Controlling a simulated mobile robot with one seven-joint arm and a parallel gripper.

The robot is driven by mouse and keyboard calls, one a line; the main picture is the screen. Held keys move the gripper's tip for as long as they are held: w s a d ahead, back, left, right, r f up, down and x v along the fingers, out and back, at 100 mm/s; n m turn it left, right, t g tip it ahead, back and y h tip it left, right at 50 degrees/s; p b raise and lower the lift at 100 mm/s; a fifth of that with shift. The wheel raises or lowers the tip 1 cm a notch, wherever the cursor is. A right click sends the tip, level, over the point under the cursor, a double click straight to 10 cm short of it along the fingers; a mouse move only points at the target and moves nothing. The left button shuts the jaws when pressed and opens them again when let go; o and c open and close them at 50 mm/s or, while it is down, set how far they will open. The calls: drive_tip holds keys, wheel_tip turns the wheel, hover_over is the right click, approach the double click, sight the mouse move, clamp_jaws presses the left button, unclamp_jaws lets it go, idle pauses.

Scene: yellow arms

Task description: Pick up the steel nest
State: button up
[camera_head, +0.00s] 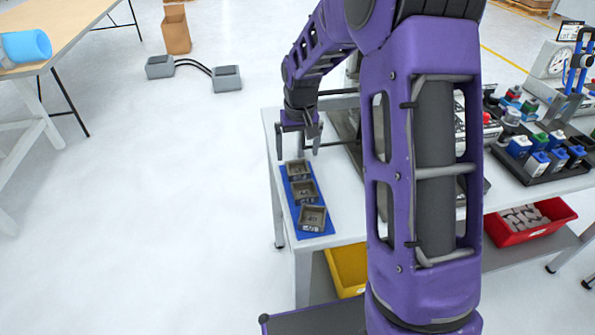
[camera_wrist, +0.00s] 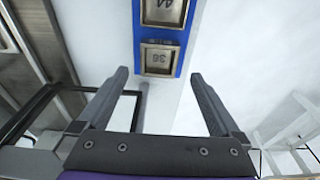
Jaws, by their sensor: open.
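Three square, open-topped steel nests stand in a row on a blue mat (camera_head: 296,212) at the left end of the white table: a far one (camera_head: 298,171), a middle one (camera_head: 303,192) and a near one (camera_head: 312,218). In the wrist view, one nest marked 36 (camera_wrist: 159,59) lies just ahead of the fingertips, with another marked 44 (camera_wrist: 163,12) beyond it at the top edge. My gripper (camera_head: 298,155) is open and empty, fingers pointing down above the far end of the mat. The wrist view also shows my gripper (camera_wrist: 160,76) with nothing between the fingers.
My purple arm hides the table's middle. At right are a black tray of small coloured bottles (camera_head: 540,160) and a white dial scale (camera_head: 550,60). A yellow bin (camera_head: 348,268) and a red bin (camera_head: 530,218) sit below the tabletop.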

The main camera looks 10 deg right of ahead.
sight(297, 170)
drive_tip(key=shift+w+d+f, duration=0.1)
drive_tip(key=shift+w+f, duration=0.1)
drive_tip(key=shift+f, duration=0.75)
drive_tip(key=shift+w+a+f, duration=0.1)
drive_tip(key=shift+w+f, duration=0.05)
drive_tip(key=shift+f, duration=0.85)
drive_tip(key=shift+w+d+f, duration=0.1)
drive_tip(key=shift+w+f, duration=0.1)
drive_tip(key=shift+f, duration=0.75)
drive_tip(key=shift+r, duration=0.1)
clamp_jaws()
